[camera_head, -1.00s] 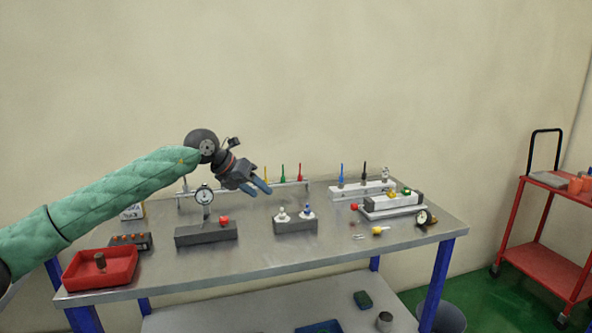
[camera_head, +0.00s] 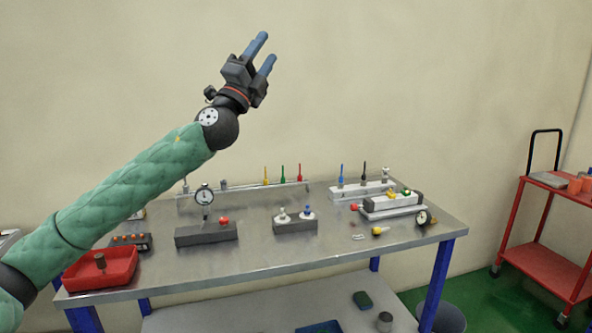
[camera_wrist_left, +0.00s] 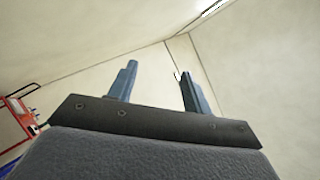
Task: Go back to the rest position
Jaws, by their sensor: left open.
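My left gripper (camera_head: 264,55) is raised high above the table, in front of the bare wall, with its fingers pointing up and to the right. Its two blue fingers stand apart with nothing between them. In the left wrist view the open fingers (camera_wrist_left: 158,85) show against the pale wall and ceiling, also empty. My green-sleeved left arm comes in from the left and covers part of the table's left side. My right gripper is in neither view.
The metal table (camera_head: 265,258) carries a red tray (camera_head: 120,278), a dial gauge (camera_head: 204,196) on a grey block, a small block with two fittings (camera_head: 295,226) and a white-grey fixture (camera_head: 392,205). A red cart (camera_head: 545,262) stands at the right. The air around the gripper is clear.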

